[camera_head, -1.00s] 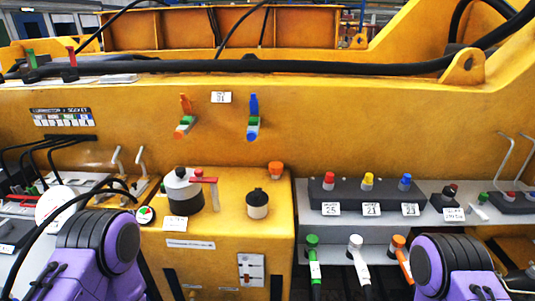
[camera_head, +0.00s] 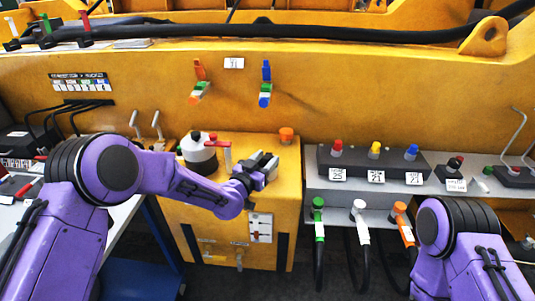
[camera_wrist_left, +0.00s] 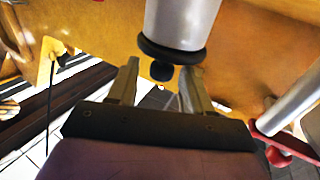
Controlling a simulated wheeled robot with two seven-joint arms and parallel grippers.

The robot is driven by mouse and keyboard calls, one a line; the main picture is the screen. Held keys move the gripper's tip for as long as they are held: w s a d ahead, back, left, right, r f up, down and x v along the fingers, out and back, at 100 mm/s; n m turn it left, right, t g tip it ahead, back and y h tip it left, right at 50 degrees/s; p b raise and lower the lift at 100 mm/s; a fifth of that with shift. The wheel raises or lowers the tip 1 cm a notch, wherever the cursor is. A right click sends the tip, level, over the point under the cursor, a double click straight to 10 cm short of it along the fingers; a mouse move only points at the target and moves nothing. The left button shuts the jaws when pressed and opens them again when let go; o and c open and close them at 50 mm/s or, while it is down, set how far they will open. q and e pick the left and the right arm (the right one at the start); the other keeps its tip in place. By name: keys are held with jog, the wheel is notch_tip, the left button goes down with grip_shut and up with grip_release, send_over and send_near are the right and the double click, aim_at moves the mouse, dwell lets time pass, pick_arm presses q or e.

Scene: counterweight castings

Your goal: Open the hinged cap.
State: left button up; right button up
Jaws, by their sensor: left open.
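My left gripper (camera_head: 265,165) is open in the head view, over the top of the yellow cabinet. In the head view it hides the small dark-topped canister that stands there. In the left wrist view, which looks upside down, a silver cylinder (camera_wrist_left: 182,22) with a black rim (camera_wrist_left: 170,50) and a small black knob (camera_wrist_left: 161,73) shows, likely that canister and its cap. The knob appears between the open fingers (camera_wrist_left: 158,86); I cannot tell whether they touch it. My right gripper is out of view.
A larger white-and-black canister (camera_head: 198,155) with a red lever (camera_head: 226,157) stands left of my left gripper. An orange knob (camera_head: 286,135) is behind it. A grey shelf (camera_head: 345,190) with coloured buttons lies to the right. Coloured valves (camera_head: 265,85) hang on the yellow wall.

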pick_arm(q)
jog(key=shift+x, duration=0.85)
